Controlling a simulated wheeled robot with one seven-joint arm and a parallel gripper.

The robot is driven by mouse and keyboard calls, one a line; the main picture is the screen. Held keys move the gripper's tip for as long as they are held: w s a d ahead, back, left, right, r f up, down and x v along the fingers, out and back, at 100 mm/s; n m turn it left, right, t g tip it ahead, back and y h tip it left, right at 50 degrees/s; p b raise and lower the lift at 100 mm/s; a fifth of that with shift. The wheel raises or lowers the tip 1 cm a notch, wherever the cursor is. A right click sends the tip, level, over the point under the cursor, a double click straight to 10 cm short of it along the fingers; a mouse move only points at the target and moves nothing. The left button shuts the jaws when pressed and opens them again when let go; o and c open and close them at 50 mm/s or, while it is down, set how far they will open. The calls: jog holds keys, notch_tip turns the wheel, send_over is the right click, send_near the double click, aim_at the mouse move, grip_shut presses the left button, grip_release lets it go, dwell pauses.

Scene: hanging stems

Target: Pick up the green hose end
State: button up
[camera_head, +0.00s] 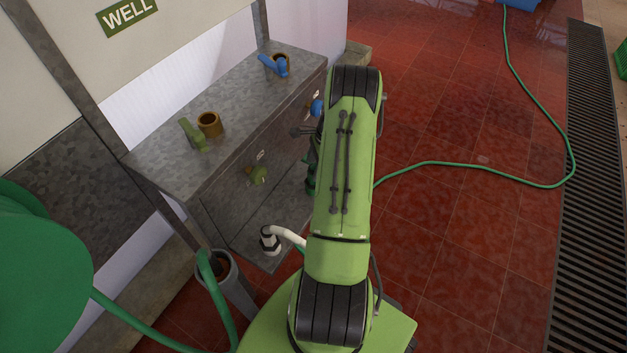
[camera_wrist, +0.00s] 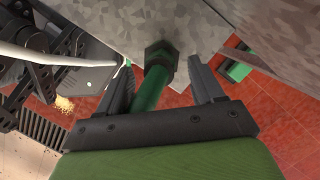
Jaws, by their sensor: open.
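In the wrist view, a green cylindrical hose end (camera_wrist: 153,85) with a dark hexagonal collar (camera_wrist: 160,54) lies between the two fingers of my gripper (camera_wrist: 160,70). The fingers are apart, with a visible gap on each side of the green part. Its lower part is hidden behind my gripper body. In the head view, dark green parts (camera_head: 311,178) show at the left edge of my arm, beside the grey cabinet. My gripper is hidden behind my arm there.
The grey cabinet (camera_head: 160,158) carries green and blue valve handles. A white hose (camera_head: 287,234) with a dark-banded end is beside its base. Another green hose (camera_head: 219,303) loops into a grey tube holder (camera_head: 232,283). A thin green hose (camera_head: 465,163) crosses the otherwise open red floor.

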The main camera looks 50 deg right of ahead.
jog(key=b+x, duration=0.1)
jog(key=x, duration=0.2)
jog(key=shift+w+a+f, duration=0.1)
jog(key=shift+f, duration=0.3)
jog(key=shift+r, duration=0.1)
jog(key=shift+c, duration=0.6)
jog(key=c, duration=1)
